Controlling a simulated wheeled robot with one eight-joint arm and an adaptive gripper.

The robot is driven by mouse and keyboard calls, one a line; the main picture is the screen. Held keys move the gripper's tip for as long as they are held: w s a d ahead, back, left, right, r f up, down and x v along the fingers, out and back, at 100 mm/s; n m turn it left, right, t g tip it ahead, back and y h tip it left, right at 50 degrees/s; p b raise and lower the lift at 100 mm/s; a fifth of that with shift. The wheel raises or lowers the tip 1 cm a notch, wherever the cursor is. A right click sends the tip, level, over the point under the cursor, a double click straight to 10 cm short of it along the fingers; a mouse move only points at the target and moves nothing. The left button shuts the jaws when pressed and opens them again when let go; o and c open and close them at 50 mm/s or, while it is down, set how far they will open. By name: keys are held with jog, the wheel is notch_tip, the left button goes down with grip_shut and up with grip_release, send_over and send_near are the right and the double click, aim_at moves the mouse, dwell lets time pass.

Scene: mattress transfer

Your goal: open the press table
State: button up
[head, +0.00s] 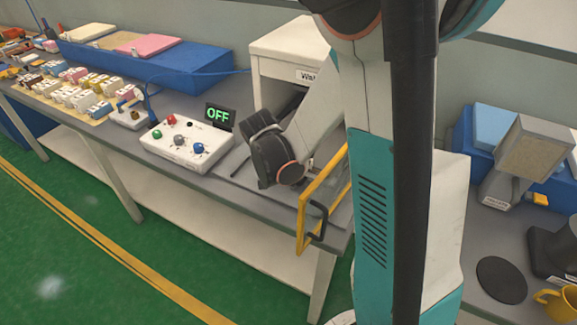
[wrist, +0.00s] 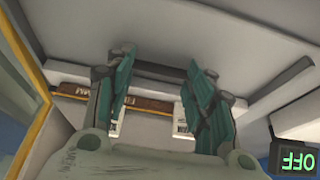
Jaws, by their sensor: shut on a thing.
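The white box-shaped unit (head: 285,45), with a label partly hidden by my arm, stands on the workbench. A yellow frame (head: 306,215) with a black handle (head: 318,222) stands at the bench's front edge. In the wrist view the yellow frame (wrist: 38,112) runs along the left. My gripper (wrist: 160,88) has its two teal fingers apart, one at each end of a dark grey bar (wrist: 161,71), and is shut on it. A brown strip with white ends (wrist: 150,106) shows between the fingers. In the head view the fingertips are hidden. I cannot tell which part is the press table.
A white control box (head: 185,146) with several coloured knobs sits left of my wrist, with an OFF display (head: 219,116) behind it. The display also shows in the wrist view (wrist: 294,158). Small parts and a blue case (head: 150,65) fill the bench's far left. Green floor is clear in front.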

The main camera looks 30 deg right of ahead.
jog(key=shift+s+a+f, duration=0.15)
jog(key=shift+s+a, duration=0.2)
jog(key=shift+s, duration=0.1)
jog(key=o, duration=1.5)
